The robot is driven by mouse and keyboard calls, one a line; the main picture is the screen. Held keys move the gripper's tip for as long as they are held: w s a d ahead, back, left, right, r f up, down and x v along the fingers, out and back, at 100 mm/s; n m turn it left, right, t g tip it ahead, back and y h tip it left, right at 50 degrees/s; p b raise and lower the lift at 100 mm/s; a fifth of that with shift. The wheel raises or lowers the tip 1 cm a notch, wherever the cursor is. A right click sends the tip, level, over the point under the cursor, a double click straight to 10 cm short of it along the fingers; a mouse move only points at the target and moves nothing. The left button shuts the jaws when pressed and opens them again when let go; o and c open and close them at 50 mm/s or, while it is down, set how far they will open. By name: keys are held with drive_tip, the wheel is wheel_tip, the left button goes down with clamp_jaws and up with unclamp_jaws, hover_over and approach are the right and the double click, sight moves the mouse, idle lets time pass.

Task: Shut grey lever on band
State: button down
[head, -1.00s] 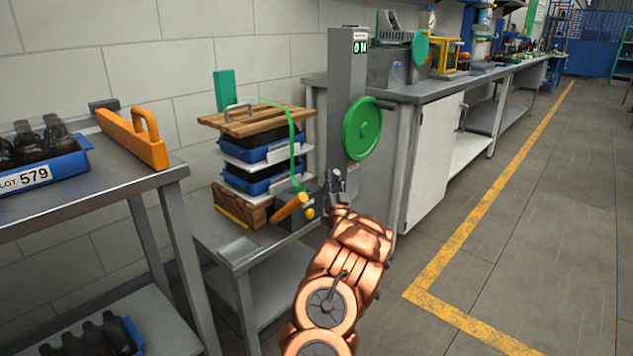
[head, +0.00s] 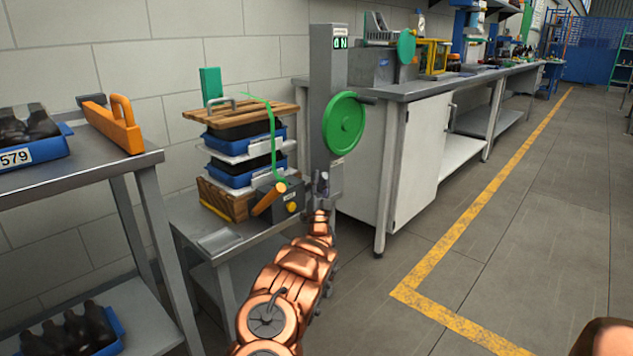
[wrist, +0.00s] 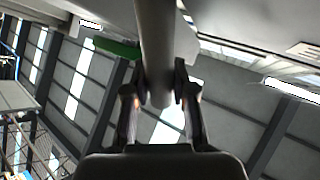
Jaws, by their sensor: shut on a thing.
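My gripper (head: 320,190) is at the foot of a grey post (head: 320,128), small and partly hidden by my arm in the head view. In the wrist view its two fingers (wrist: 160,100) are closed on a grey rounded bar, the grey lever (wrist: 156,45). A green band (head: 272,125) runs over a wooden board (head: 232,118) and down to a dark tensioner box (head: 283,197) with an orange handle (head: 268,199). The band cannot be made out at the lever.
A green handwheel (head: 344,122) juts from the post, under a display reading 0 N. Blue and white trays (head: 232,173) are stacked left of it. A table with an orange handled bar (head: 115,130) stands at the left. Open floor (head: 480,250) lies to the right.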

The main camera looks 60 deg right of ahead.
drive_tip(key=shift+s+d, duration=0.1)
drive_tip(key=c, duration=0.9)
unclamp_jaws()
drive_tip(key=v, duration=1.2)
